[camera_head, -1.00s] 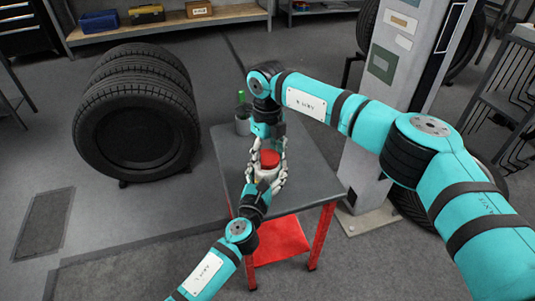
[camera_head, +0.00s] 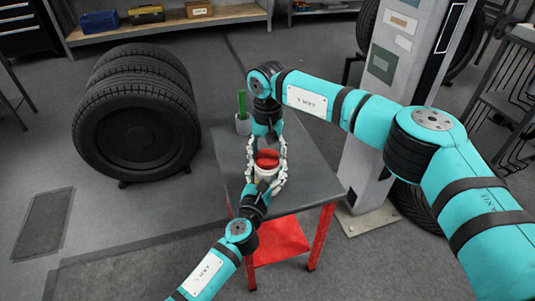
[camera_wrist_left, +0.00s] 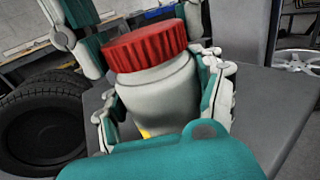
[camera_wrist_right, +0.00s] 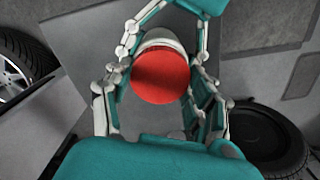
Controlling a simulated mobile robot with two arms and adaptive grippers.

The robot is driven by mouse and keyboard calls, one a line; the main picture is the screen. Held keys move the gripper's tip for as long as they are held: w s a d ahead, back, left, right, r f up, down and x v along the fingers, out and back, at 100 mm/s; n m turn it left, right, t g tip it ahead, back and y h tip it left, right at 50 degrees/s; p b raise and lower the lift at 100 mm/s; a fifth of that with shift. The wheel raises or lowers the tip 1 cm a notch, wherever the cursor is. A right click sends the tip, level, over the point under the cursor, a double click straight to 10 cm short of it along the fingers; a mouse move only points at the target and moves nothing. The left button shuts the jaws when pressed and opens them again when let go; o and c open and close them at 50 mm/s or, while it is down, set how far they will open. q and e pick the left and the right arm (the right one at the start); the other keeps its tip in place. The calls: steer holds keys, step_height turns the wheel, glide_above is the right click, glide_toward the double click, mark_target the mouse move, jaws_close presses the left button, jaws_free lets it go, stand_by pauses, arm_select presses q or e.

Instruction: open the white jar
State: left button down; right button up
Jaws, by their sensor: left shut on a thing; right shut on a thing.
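The white jar (camera_head: 266,171) stands on the small grey table, with its ribbed red lid (camera_head: 267,158) on top. Both also show in the left wrist view, the body (camera_wrist_left: 160,95) and the lid (camera_wrist_left: 145,46). My left gripper (camera_head: 264,178) is shut around the jar's body from the near side. My right gripper (camera_head: 268,150) is shut on the lid from the far side. In the right wrist view the red lid (camera_wrist_right: 160,76) lies between its fingers. The lid sits on the jar, and no gap shows between them.
The grey table (camera_head: 312,180) has free room to the right of the jar. A grey cup (camera_head: 243,127) with a green item (camera_head: 241,103) stands behind it. Black tyres (camera_head: 135,120) stand at the left, and a grey machine column (camera_head: 395,60) stands at the right.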

mark_target(268, 156)
steer(key=shift+n, duration=0.6)
steer(key=shift+r, duration=0.15)
steer(key=shift+r, duration=0.95)
steer(key=shift+r, duration=2)
arm_select(q)
steer(key=shift+c, duration=0.4)
jaws_free()
steer(key=shift+s, duration=0.1)
